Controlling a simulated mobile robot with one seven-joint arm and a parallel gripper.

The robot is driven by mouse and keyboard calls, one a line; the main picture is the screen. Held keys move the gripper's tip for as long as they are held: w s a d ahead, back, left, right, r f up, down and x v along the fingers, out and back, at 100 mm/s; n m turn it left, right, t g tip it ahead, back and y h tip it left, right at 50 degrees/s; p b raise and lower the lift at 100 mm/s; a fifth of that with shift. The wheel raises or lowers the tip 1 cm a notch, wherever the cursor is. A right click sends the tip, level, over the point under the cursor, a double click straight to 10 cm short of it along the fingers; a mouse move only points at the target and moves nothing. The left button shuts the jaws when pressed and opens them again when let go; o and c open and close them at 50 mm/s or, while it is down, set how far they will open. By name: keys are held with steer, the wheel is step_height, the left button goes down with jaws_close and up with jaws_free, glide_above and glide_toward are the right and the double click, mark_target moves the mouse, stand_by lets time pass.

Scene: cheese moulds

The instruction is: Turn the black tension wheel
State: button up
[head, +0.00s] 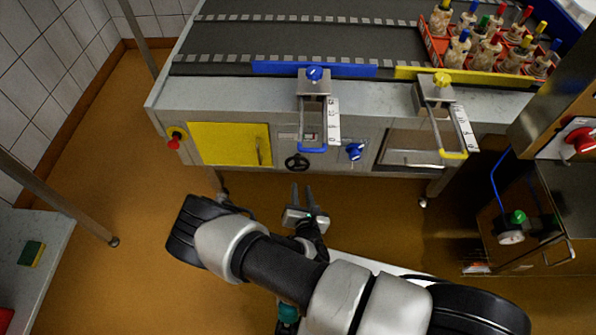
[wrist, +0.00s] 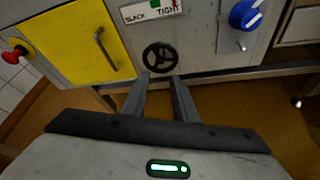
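The black tension wheel (head: 297,162) is a small spoked handwheel on the front panel of the grey conveyor machine. In the wrist view the wheel (wrist: 160,57) is at the top middle, under a label (wrist: 150,10) reading SLACK and TIGHT with a red mark near TIGHT. My gripper (head: 302,190) is below and in front of the wheel in the head view. In the wrist view my gripper (wrist: 160,82) has its two fingers apart, pointing toward the wheel, with nothing between them. The fingertips appear just short of the wheel; contact is not visible.
A blue knob (head: 355,151) is right of the wheel. A yellow door (head: 228,143) with a handle and a red knob (head: 174,141) are to the left. A blue-handled bracket (head: 314,110) hangs above. Open floor lies below the panel.

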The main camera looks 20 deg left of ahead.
steer(key=b, duration=0.3)
glide_toward(298, 166)
steer(key=x, duration=0.5)
steer(key=shift+w+a, duration=0.1)
steer(key=shift+a, duration=0.1)
steer(key=shift+x, duration=0.75)
steer(key=shift+r, duration=0.1)
steer(key=shift+c, duration=0.4)
jaws_close()
